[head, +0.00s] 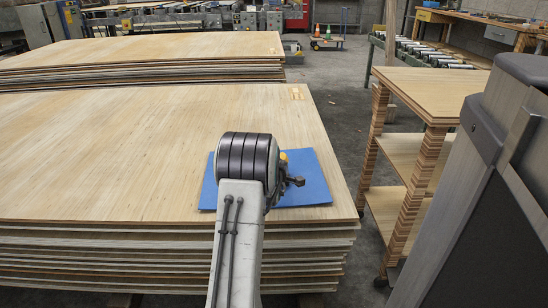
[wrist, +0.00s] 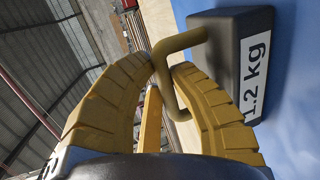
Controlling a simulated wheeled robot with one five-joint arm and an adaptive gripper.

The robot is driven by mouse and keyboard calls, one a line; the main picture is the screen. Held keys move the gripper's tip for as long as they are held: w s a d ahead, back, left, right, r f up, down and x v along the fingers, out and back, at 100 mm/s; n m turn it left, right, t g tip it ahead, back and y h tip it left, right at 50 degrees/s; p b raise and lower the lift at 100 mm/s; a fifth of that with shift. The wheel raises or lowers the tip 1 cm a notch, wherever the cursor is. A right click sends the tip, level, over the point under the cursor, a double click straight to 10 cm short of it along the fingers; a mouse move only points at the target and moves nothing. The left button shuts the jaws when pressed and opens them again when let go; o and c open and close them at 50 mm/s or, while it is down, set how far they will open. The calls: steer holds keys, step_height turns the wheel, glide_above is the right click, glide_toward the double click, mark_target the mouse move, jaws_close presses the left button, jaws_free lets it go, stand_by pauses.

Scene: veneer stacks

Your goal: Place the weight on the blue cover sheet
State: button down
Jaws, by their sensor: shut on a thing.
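The weight (wrist: 222,45) is a dark block with a white label reading "1.2 kg" and a brownish bar handle (wrist: 182,42). My gripper (wrist: 166,68) has ribbed yellow fingers, shut on the handle. The blue cover sheet (wrist: 300,110) fills the right of the wrist view, right beside the weight; I cannot tell whether they touch. In the head view the blue cover sheet (head: 312,182) lies flat near the front right of the close veneer stack (head: 110,150). My arm hides part of the sheet, most of my gripper and most or all of the weight there.
A second veneer stack (head: 150,48) lies behind the close one. A wooden shelf cart (head: 440,88) stands to the right, across a strip of floor. A roller conveyor (head: 430,52) is behind the cart. A small light patch (head: 296,94) lies at the stack's far right corner.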

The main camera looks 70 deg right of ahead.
steer(key=shift+d+r, duration=0.1)
steer(key=shift+r, duration=0.25)
steer(key=c, duration=1.5)
jaws_free()
steer(key=shift+f, duration=0.3)
steer(key=shift+c, duration=0.2)
steer(key=o, duration=0.3)
steer(key=shift+o, duration=0.2)
steer(key=shift+a, duration=0.2)
steer(key=p+v, duration=0.6)
steer(key=v, duration=0.6)
steer(key=shift+w, duration=0.1)
